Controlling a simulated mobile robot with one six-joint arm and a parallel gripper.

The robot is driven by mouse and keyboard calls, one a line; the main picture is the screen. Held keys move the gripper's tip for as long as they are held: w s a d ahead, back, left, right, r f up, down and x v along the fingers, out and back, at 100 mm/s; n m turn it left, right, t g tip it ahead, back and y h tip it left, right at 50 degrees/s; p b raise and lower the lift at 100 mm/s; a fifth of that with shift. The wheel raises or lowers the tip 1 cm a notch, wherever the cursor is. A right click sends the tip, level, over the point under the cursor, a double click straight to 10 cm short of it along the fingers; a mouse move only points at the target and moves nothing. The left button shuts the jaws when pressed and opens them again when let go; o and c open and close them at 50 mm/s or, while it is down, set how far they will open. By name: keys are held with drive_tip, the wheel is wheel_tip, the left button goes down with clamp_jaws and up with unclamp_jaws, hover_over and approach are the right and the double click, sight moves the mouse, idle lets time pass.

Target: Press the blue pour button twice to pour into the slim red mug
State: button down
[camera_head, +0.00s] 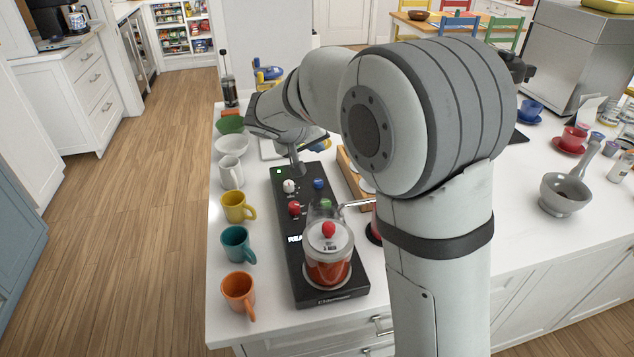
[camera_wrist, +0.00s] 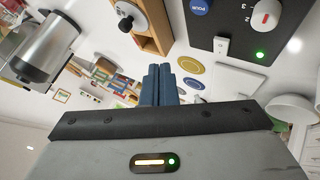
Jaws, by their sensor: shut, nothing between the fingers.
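The black pour machine (camera_head: 283,235) lies lengthwise on the white counter. Its blue button (camera_head: 318,184) is on the right of the panel, and the blue pour button (camera_wrist: 201,6) shows cut off at the wrist view's top edge. A glass jug with red liquid (camera_head: 328,262) stands on the near end. Beside it a red thing (camera_head: 374,228), possibly the slim red mug, is mostly hidden by my arm. My gripper (camera_head: 297,168) is shut and empty over the panel's far end, apart from the blue button. Its closed fingers (camera_wrist: 160,72) show in the wrist view.
Yellow (camera_head: 235,207), teal (camera_head: 236,246) and orange (camera_head: 238,291) mugs line the left counter edge, with a white pitcher (camera_head: 231,172) and bowls behind. A wooden tray (camera_head: 352,172) lies right of the machine. A red cup (camera_head: 573,137) and mortar (camera_head: 565,194) stand at right.

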drive_tip(key=b, duration=0.3)
hover_over(320, 180)
drive_tip(key=s+a, duration=0.1)
wheel_tip(320, 180, down, 6)
drive_tip(key=shift+s+f, duration=0.15)
drive_tip(key=shift+f, duration=0.1)
drive_tip(key=shift+f+b, duration=0.45)
drive_tip(key=shift+b, duration=0.3)
drive_tip(key=shift+f+b, duration=1.2)
drive_tip(key=shift+b, duration=0.55)
idle(1.5)
drive_tip(key=shift+r, duration=0.15)
drive_tip(key=shift+r+p, duration=0.5)
drive_tip(key=shift+r, duration=0.6)
drive_tip(key=shift+r+p, duration=1.15)
drive_tip(key=shift+r, duration=1.35)
